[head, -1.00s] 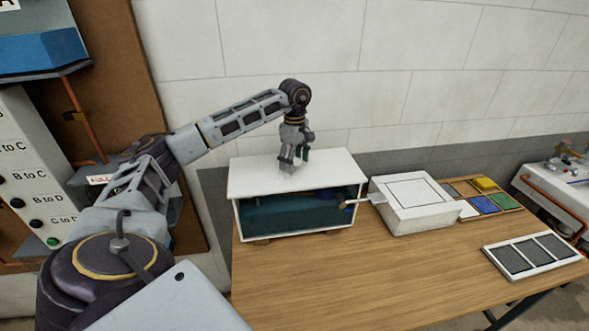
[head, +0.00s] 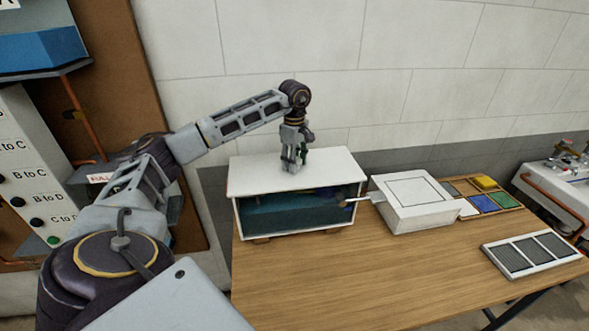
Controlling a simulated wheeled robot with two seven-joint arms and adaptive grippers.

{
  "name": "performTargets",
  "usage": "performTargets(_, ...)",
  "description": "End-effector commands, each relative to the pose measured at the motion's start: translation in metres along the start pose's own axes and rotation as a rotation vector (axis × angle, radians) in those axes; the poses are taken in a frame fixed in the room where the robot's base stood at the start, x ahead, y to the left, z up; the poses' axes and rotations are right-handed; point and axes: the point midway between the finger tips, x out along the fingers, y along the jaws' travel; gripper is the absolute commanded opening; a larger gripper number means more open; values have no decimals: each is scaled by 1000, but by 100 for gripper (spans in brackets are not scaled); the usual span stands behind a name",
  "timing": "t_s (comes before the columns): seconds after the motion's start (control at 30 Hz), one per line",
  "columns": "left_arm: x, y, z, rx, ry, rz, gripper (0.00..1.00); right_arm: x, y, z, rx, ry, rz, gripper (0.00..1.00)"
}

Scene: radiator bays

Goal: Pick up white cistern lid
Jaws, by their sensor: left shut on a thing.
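The white cistern lid (head: 255,177) is a flat white panel lying on top of the cistern (head: 298,215), a white box with a dark teal open front on the wooden table. My left gripper (head: 292,168) points down at the middle of the lid. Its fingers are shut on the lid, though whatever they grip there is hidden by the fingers. The lid looks level and still seated on the box. My right gripper is not in view.
A white box with a square outlined top (head: 415,200) stands right of the cistern. A framed panel with dark grilles (head: 528,254) lies at the right. The table's front middle (head: 370,275) is clear.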

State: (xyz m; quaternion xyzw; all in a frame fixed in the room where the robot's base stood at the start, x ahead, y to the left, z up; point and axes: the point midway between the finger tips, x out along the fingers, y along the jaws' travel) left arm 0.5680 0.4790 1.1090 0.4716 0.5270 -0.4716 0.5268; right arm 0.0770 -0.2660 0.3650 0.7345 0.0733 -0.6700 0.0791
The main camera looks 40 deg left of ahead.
Motion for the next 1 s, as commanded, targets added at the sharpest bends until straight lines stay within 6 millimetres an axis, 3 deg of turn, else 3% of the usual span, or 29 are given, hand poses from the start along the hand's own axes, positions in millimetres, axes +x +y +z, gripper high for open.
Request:
performTargets(0.1,-1,0,0,0,0,2,5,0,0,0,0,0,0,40)
performTargets(0.57,-10,1,0,0,-1,3,5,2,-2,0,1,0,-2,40)
performTargets(1.0,-63,1,1,0,-2,5,5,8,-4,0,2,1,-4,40)
